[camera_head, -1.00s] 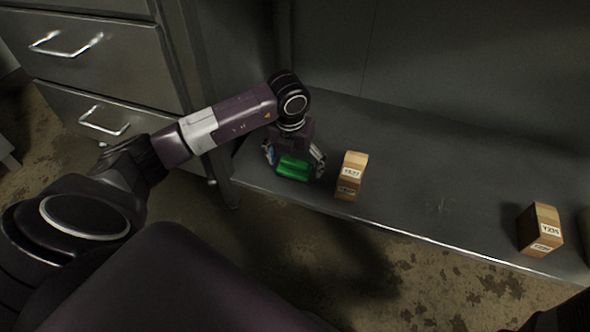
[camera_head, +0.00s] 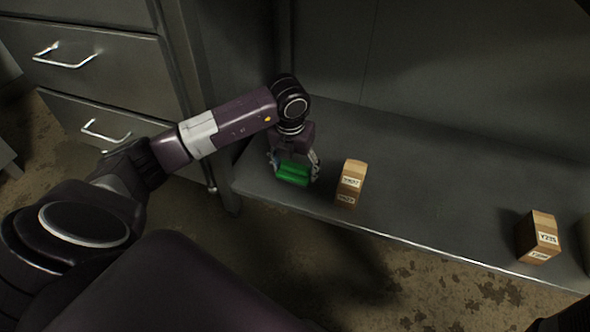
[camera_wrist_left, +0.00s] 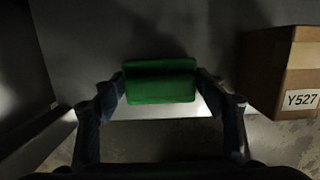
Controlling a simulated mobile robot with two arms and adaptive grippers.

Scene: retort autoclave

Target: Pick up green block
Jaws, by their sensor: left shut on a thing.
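The green block (camera_head: 293,173) is at the left end of the grey shelf (camera_head: 430,205), near its front edge. My left gripper (camera_head: 294,170) comes down on it from above, with a finger on each side. In the left wrist view the green block (camera_wrist_left: 160,82) sits between the two fingertips (camera_wrist_left: 162,84), which touch its left and right ends. The gripper is shut on the block. I cannot tell whether the block is lifted off the shelf. My right gripper is not in view.
A labelled cardboard box (camera_head: 350,182) stands just right of the gripper; it also shows in the left wrist view (camera_wrist_left: 283,75). Another box (camera_head: 538,236) stands at the far right. A drawer cabinet (camera_head: 95,75) is on the left. The shelf between the boxes is clear.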

